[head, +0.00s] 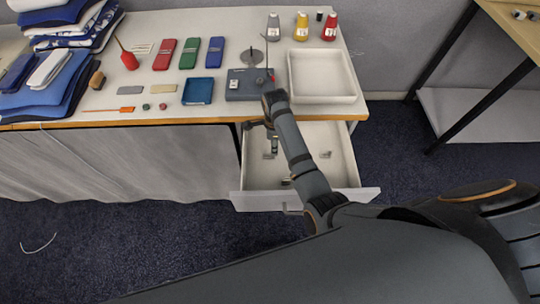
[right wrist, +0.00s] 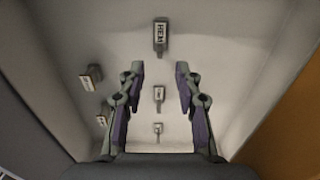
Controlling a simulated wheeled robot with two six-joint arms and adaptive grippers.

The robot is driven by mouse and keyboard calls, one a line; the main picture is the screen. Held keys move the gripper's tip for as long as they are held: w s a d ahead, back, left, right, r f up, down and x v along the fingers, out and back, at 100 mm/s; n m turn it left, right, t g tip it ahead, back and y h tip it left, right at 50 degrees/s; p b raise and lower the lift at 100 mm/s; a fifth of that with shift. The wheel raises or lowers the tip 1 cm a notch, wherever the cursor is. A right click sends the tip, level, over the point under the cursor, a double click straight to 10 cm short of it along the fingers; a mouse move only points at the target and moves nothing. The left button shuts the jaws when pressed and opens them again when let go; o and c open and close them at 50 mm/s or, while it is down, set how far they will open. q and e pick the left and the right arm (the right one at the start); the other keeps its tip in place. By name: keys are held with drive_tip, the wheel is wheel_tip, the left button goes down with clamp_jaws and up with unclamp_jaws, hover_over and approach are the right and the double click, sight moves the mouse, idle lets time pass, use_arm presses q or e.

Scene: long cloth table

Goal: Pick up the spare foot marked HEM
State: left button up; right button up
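The spare foot marked HEM (right wrist: 160,34) lies in the open drawer (head: 240,182), at the top of the right wrist view, its dark label facing up. My right gripper (right wrist: 160,72) is open above the drawer floor; the HEM foot is beyond its fingertips, about centred between them. Another labelled foot (right wrist: 158,94) shows between the fingers, below them and not held. In the head view my right arm covers part of the drawer, and I cannot tell which foot there is HEM. My left gripper is not in view.
More small feet lie in the drawer: one with a light label (right wrist: 90,78), one below it (right wrist: 101,119) and one near the palm (right wrist: 158,129). The drawer walls enclose the gripper. On the table above stand a grey box (head: 245,84) and a white tray (head: 323,99).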

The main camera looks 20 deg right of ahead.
sight(269, 155)
wheel_tip(269, 155, down, 5)
drive_tip(key=shift+f, duration=0.1)
drive_tip(key=shift+c, duration=0.4)
clamp_jaws()
